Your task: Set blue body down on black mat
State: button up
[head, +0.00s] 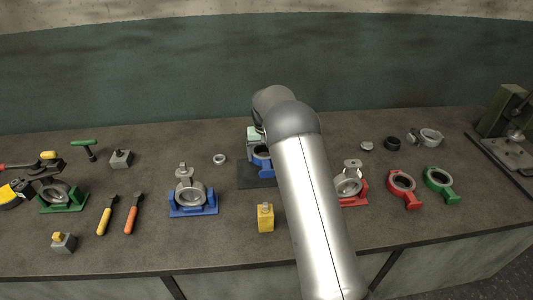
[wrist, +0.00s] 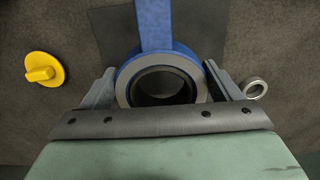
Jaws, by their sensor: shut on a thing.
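The blue body (wrist: 160,50) is a ring with a pale metal face and a straight blue handle pointing up in the wrist view. My gripper (wrist: 163,85) is shut on its ring, one finger on each side. The black mat (wrist: 112,30) shows beneath the body and on both sides of its handle. In the head view, part of the blue body (head: 262,152) shows over the black mat (head: 250,175), beside my gripper (head: 254,138). My arm hides the rest. I cannot tell whether the body touches the mat.
A small metal ring (head: 219,159) lies left of the mat. A blue fixture (head: 193,211) holding a casting stands further left. A yellow block (head: 265,218) stands in front, and a red fixture (head: 354,200) right of my arm. A yellow knobbed disc (wrist: 44,69) lies near the mat.

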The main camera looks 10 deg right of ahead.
jog(key=shift+r, duration=0.15)
jog(key=shift+f+b, duration=2.25)
jog(key=shift+f, duration=1)
jog(key=shift+f, duration=0.2)
jog(key=o, duration=1.9)
jog(key=shift+s+f, duration=0.1)
jog(key=shift+f, duration=0.1)
notch_tip(320, 180, up, 18)
jog(key=shift+f+b, duration=0.1)
jog(key=shift+b, duration=1.05)
